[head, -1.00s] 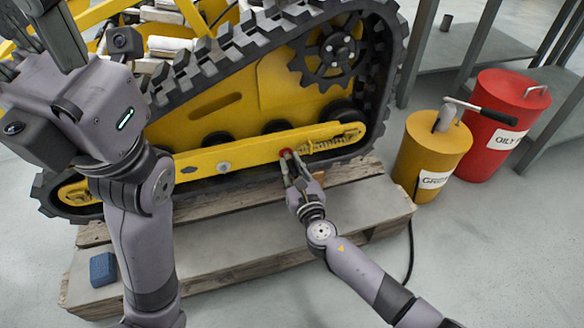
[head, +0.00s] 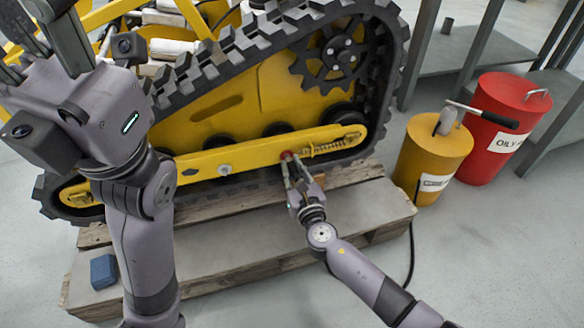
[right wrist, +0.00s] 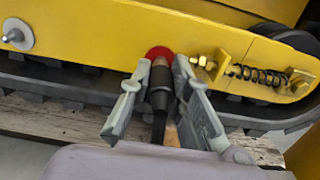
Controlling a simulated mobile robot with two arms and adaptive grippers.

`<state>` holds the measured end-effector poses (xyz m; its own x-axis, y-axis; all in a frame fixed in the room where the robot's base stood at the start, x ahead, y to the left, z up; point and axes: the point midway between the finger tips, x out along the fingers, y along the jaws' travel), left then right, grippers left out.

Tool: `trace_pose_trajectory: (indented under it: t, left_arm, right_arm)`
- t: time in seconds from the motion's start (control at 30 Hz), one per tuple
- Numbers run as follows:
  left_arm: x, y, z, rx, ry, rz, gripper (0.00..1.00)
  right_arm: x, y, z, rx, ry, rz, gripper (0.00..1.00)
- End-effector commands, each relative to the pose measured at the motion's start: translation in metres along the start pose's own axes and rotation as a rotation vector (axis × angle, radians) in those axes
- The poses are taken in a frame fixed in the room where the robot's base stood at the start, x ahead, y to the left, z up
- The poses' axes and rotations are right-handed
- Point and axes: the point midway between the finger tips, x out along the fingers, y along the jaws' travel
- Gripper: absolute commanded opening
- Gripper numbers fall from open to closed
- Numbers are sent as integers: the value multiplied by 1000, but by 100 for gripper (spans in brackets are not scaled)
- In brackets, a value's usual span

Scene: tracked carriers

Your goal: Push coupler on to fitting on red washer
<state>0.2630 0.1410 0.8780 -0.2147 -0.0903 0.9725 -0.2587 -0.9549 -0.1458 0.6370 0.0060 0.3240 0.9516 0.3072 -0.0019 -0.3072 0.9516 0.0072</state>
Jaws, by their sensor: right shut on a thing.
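The red washer (head: 286,155) sits on the yellow side beam (head: 215,163) of the tracked carrier. It also shows in the right wrist view (right wrist: 160,52). My right gripper (head: 293,164) is in front of the washer, its fingers on both sides of the dark coupler (right wrist: 159,88). The coupler points at the washer's middle, with a brown section at its front end. The fitting is hidden behind it, and I cannot tell whether the coupler is seated on it. My left gripper (head: 45,35) is raised at the upper left, its fingers apart and partly cut off by the frame.
A spring with a brass bolt (right wrist: 201,61) lies close right of the right gripper. The carrier's black track (head: 230,62) rises above, and a wooden pallet (head: 250,245) lies below. A blue block (head: 103,271) is on the pallet. A yellow can (head: 432,158) and a red bin (head: 497,128) stand right.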

Motion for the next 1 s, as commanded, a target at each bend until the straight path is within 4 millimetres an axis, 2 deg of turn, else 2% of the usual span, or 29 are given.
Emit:
trace_pose_trajectory:
  t: [0.5,0.53,0.83,1.0]
  left_arm:
    - [-2,0,0,0,-3,0,40]
    - [-1,0,0,0,-1,0,40]
    - [1,0,-1,-1,8,-5,40]
    - [1,-1,-2,-1,8,-7,40]
  right_arm:
    - [7,0,1,1,-2,0,0]
    - [6,0,1,1,-2,0,20]
    - [6,0,0,0,-1,-1,40]
    - [6,-2,0,0,0,-4,41]
